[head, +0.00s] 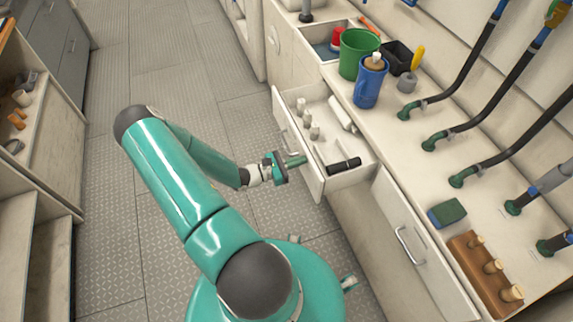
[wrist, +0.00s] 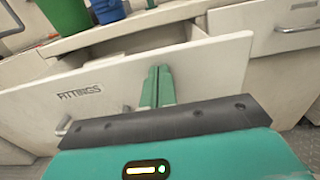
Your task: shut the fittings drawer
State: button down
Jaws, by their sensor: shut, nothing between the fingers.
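The fittings drawer (head: 309,168) is pulled open from the counter in the head view. It holds several small pale fittings, a white roll and a black cylinder (head: 344,166). Its white front panel (wrist: 205,75) fills much of the wrist view and carries the label FITTINGS (wrist: 79,91). A metal handle (wrist: 64,125) shows at the panel's lower left. My gripper (head: 303,160) is shut and empty, with its green fingers (wrist: 157,85) pointing at the panel, right of the label. The fingertips are at or very close to the panel; I cannot tell whether they touch.
Another front with a handle (head: 410,245) stands right of the drawer. The counter above bears a green bucket (head: 358,50), a blue jug (head: 369,85), hoses and a wooden rack (head: 485,270). A shelf unit (head: 40,130) stands left. The tiled floor (head: 150,70) between is clear.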

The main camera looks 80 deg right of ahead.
jog(key=x, duration=2.1)
jog(key=shift+s+d+r, duration=0.1)
jog(key=shift+s+r, duration=0.05)
jog(key=shift+s, duration=0.3)
jog(key=shift+d, duration=0.1)
jog(key=shift+w, duration=0.35)
jog(key=v, duration=1.4)
